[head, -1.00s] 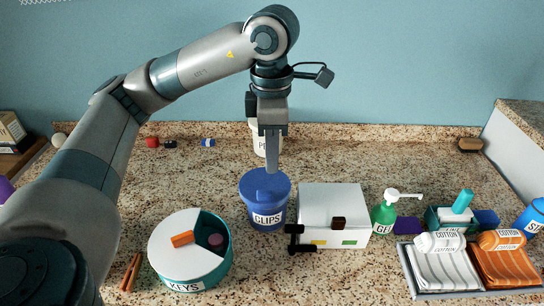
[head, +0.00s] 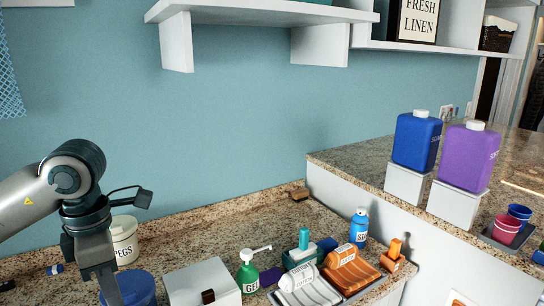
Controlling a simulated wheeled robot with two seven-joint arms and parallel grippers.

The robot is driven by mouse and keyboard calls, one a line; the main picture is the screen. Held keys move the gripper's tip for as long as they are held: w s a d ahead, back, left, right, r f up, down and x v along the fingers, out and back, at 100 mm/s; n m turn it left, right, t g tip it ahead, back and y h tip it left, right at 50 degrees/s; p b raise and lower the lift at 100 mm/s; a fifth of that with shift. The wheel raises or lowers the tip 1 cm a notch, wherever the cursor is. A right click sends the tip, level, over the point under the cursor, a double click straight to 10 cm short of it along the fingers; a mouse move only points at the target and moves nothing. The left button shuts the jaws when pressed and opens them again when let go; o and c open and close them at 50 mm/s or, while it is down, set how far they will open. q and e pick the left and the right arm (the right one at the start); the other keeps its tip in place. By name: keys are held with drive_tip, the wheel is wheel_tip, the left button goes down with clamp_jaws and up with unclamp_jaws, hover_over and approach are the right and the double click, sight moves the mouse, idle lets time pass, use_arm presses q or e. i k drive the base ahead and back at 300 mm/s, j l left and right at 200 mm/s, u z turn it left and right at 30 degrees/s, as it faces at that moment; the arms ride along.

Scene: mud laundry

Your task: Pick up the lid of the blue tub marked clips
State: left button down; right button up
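The blue tub (head: 138,288) stands on the speckled counter at the bottom left, cut off by the lower picture edge. Its rounded blue top shows, but its label is out of frame. My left gripper (head: 111,290) points down at the tub's left side and overlaps it in the picture. Its fingers line up in this view, so I cannot tell whether they are open or shut, or whether they touch the lid. My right gripper is out of view.
A white tub marked PEGS (head: 122,240) stands behind my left gripper. A white box (head: 205,285) is right of the blue tub, then a green pump bottle (head: 247,275) and a tray of folded cloths. Blue and purple jugs (head: 468,157) stand on the raised counter at right.

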sight(137, 287)
drive_tip(key=k+l, duration=0.15)
drive_tip(key=k, duration=0.2)
drive_tip(key=k+l, duration=0.15)
drive_tip(key=k, duration=0.25)
drive_tip(key=k+l, duration=0.1)
drive_tip(key=k, duration=0.25)
